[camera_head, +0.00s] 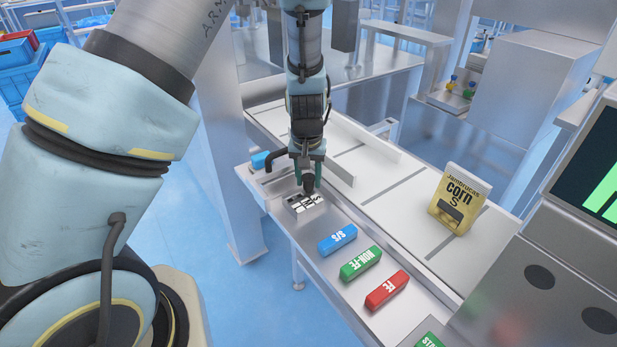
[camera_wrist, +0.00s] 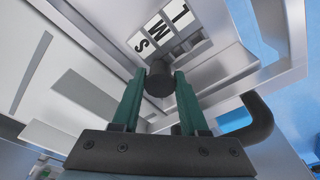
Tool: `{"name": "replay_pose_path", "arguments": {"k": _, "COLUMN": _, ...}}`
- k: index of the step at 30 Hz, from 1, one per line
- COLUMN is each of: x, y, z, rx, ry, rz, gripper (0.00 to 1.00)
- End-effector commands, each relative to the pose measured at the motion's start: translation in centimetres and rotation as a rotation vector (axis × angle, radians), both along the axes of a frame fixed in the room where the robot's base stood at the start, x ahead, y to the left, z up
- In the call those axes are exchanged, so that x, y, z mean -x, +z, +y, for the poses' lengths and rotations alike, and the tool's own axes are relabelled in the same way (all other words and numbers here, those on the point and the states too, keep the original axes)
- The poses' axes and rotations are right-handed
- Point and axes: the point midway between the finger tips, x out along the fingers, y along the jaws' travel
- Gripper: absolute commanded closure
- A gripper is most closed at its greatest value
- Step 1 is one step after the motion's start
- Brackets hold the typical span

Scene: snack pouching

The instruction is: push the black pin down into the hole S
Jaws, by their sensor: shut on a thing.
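My gripper (camera_head: 307,178) points down over the silver block with the letter labels (camera_head: 304,203) at the far end of the metal ledge. Its green fingers are shut on the black pin (camera_wrist: 159,80), whose round dark head shows between the fingertips in the wrist view. In the wrist view the labels S, M and L (camera_wrist: 160,30) run in a row on the block, with S nearest the pin. The pin's lower end and hole S are hidden behind the pin's head, so I cannot tell how deep the pin sits.
Blue S/S (camera_head: 338,239), green NON-FE (camera_head: 360,264) and red FE (camera_head: 387,290) blocks lie along the ledge. A yellow corn pouch (camera_head: 457,198) stands on the white conveyor (camera_head: 400,207). A black hooked handle (camera_wrist: 252,120) is close beside my gripper.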

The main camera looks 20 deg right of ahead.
Motion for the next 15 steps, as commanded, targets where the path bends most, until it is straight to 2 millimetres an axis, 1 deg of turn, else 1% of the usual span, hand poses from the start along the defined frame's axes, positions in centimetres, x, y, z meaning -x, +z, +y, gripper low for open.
{"name": "replay_pose_path", "arguments": {"k": 9, "x": -0.02, "y": -0.84, "z": 0.0, "rx": 0.0, "ry": 0.0, "rz": 0.0, "gripper": 1.0}}
{"name": "replay_pose_path", "arguments": {"k": 10, "x": -0.02, "y": -0.72, "z": -0.01, "rx": 0.0, "ry": -0.001, "rz": -0.001, "gripper": 0.53}}
{"name": "replay_pose_path", "arguments": {"k": 15, "x": -0.01, "y": -0.7, "z": -0.01, "rx": 0.0, "ry": 0.0, "rz": 0.0, "gripper": 0.34}}
